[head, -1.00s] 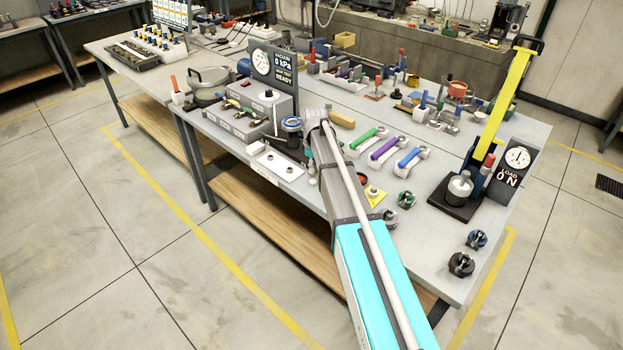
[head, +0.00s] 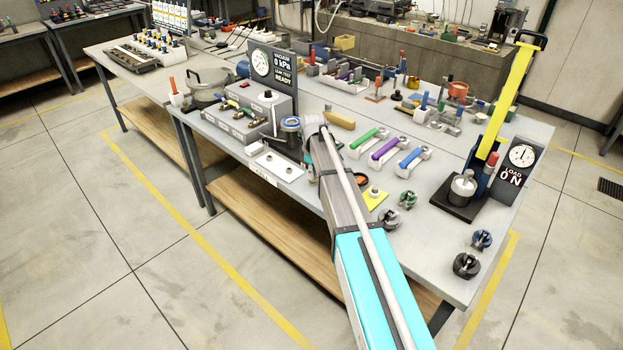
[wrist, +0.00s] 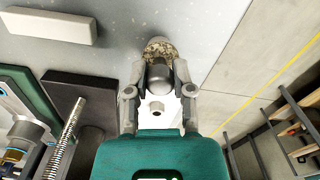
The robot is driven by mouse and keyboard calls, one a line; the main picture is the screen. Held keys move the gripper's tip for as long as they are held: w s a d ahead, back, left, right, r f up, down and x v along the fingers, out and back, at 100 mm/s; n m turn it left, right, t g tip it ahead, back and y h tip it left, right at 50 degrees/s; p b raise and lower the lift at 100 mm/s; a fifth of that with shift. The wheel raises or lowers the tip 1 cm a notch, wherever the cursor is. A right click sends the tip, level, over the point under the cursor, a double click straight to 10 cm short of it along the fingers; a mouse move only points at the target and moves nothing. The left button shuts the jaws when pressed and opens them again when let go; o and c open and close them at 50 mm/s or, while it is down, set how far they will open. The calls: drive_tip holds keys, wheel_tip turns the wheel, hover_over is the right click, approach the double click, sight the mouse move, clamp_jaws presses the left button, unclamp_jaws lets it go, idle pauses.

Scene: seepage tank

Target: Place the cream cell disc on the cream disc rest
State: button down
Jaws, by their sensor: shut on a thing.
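In the wrist view my gripper (wrist: 160,76) is shut on a grey knob-like part between its fingertips. A speckled beige disc (wrist: 160,48) shows just beyond that part and looks like the cream cell disc, held by its knob. A white plate (wrist: 158,118) with a small round post shows between the fingers, lower in the picture. I cannot tell whether it is the cream disc rest. In the head view my arm hides the fingertips and the disc, near the table's front edge.
A white two-post plate (head: 263,170) lies left of my arm. Green, purple and blue handles stand behind. A dark block (wrist: 78,90) and spring are close left of the gripper.

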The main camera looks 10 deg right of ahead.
drive_tip(key=shift+f, duration=0.45)
drive_tip(key=shift+c, duration=2.4)
unclamp_jaws()
drive_tip(key=shift+r, duration=0.2)
wheel_tip(320, 180, up, 12)
drive_tip(key=p, duration=1.2)
drive_tip(key=s+m, duration=1)
drive_tip(key=s, duration=1.9)
drive_tip(key=shift+a, duration=0.45)
